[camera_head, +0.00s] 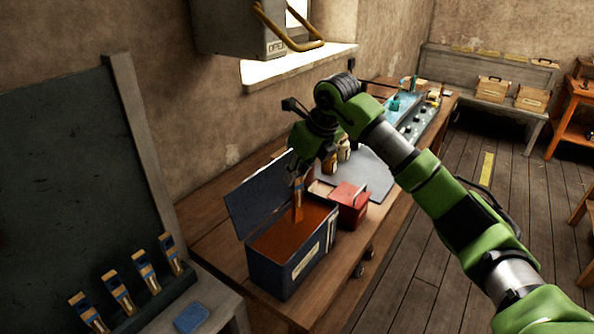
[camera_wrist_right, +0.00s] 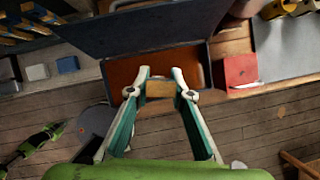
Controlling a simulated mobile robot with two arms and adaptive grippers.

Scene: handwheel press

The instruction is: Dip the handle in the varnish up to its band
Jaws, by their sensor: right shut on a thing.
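My right gripper (camera_head: 299,170) is shut on a wooden handle (camera_head: 297,203) and holds it pointing down in the varnish box. The handle has a dark blue band near the fingers, and its lower part looks orange-brown. Its tip meets the orange-brown varnish (camera_head: 272,243) in the picture; I cannot tell how deep it is. The varnish fills a dark blue box (camera_head: 285,277) with its lid (camera_head: 258,195) open. In the right wrist view the fingers (camera_wrist_right: 160,80) close on the handle's tan end (camera_wrist_right: 160,90), with the varnish (camera_wrist_right: 128,72) beyond.
A red box (camera_head: 349,206) stands right beside the varnish box. Several banded handles (camera_head: 118,291) stand in a rack at the lower left, near a blue block (camera_head: 191,317). A grey mat (camera_head: 365,175) and jars (camera_head: 330,162) lie farther back. A grey machine (camera_head: 235,30) hangs above.

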